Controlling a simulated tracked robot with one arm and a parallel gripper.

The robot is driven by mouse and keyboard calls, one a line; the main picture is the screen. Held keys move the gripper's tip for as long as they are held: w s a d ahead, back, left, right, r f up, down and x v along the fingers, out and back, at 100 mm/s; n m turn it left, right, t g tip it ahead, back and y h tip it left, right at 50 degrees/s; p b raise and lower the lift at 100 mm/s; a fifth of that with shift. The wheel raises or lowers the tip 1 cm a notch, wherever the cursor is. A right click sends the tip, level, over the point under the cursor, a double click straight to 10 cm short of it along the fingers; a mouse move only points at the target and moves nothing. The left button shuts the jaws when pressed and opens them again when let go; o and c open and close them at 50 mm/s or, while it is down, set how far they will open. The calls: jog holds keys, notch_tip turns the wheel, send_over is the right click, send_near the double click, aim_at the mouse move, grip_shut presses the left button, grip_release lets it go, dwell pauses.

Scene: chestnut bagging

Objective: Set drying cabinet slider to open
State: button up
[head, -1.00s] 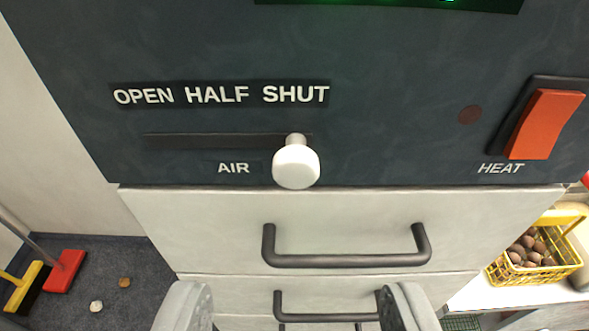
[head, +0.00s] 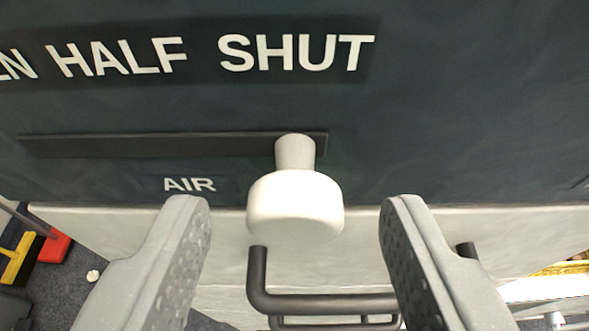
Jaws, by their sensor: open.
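The drying cabinet's dark front panel (head: 470,110) fills the upper part of the view. Its white slider knob (head: 295,208) sits at the right end of a dark horizontal slot (head: 130,145), below the word SHUT. HALF is left of that, and OPEN is partly cut off at the left edge. The label AIR (head: 190,184) is under the slot. My gripper (head: 293,210) is open, with one grey finger on each side of the knob and a clear gap to it on both sides. Whether the fingertips reach as deep as the knob is hard to tell.
Pale drawers with dark bar handles (head: 330,302) are below the panel, partly behind my fingers. At lower left, a red and yellow brush (head: 54,246) and a small pale object (head: 93,275) are on the dark floor. A yellow basket edge (head: 565,268) shows at right.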

jog(key=shift+w+f, duration=0.35)
jog(key=shift+w, duration=0.3)
jog(key=shift+c, duration=0.2)
grip_shut()
jog(key=shift+b, duration=0.3)
